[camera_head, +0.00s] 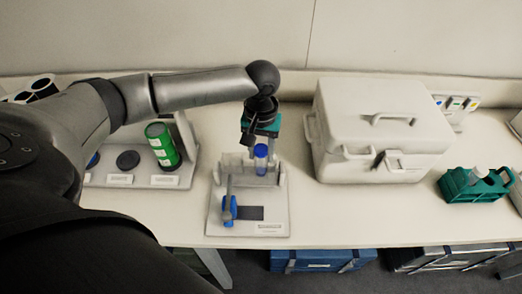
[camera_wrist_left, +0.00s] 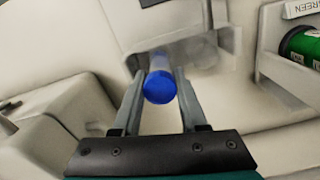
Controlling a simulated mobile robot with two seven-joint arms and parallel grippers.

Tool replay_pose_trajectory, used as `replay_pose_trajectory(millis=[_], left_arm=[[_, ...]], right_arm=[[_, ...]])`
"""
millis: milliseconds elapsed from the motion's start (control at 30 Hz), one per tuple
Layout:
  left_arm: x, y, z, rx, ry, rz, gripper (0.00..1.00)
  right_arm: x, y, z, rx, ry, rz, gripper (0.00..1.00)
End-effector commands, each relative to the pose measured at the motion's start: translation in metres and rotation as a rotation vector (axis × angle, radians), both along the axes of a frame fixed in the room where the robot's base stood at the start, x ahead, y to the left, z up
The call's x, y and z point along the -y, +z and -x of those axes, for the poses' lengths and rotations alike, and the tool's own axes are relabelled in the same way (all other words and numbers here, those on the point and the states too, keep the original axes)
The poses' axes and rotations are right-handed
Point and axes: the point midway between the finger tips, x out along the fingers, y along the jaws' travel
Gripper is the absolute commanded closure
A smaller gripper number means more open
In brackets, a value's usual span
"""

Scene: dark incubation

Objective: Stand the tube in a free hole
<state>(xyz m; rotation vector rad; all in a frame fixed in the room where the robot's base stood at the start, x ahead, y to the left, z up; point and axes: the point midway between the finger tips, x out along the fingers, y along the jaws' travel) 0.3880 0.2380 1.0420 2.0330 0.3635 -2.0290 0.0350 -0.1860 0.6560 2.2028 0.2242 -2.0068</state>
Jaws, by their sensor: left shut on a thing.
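The tube with a blue cap (camera_head: 261,152) is upright at the back of a small pale bench fixture (camera_head: 220,206). My left gripper (camera_head: 262,136) comes down over it from behind and is shut on it. In the left wrist view, the blue cap (camera_wrist_left: 159,87) sits between the two fingers (camera_wrist_left: 160,92). Whether the tube's lower end touches the fixture cannot be told. A teal rack (camera_head: 452,190) stands at the far right of the bench, with a pale-capped item (camera_head: 478,174) in it; its holes are too small to make out. My right gripper is out of view.
A large white lidded box (camera_head: 365,120) with handles stands between the fixture and the rack. Bare bench (camera_head: 340,215) lies in front of the box.

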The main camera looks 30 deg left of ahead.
Motion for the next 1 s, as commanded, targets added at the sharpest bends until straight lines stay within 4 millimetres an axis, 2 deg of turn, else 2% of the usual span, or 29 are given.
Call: replay_pose_trajectory(millis=[133, 167, 400, 733, 867, 1000], left_arm=[[0.0, -0.002, 0.0, -0.001, 0.0, 0.0, 1.0], [0.0, -0.003, 0.0, 0.0, 0.0, 0.001, 0.56], [0.0, -0.002, 0.0, 0.0, 0.0, 0.0, 0.29], [0.0, 0.001, 0.0, 0.002, 0.0, -0.001, 0.28], [0.0, 0.019, -0.001, 0.003, 0.001, 0.0, 0.28], [0.0, 0.05, -0.001, 0.006, 0.001, 0.001, 0.28]], right_arm=[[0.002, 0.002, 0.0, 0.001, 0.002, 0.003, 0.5], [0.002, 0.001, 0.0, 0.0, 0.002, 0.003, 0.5], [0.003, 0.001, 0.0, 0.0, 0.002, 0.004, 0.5], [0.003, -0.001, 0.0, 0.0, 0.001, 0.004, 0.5], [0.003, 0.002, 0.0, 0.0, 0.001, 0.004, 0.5], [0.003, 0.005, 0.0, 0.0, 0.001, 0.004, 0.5]])
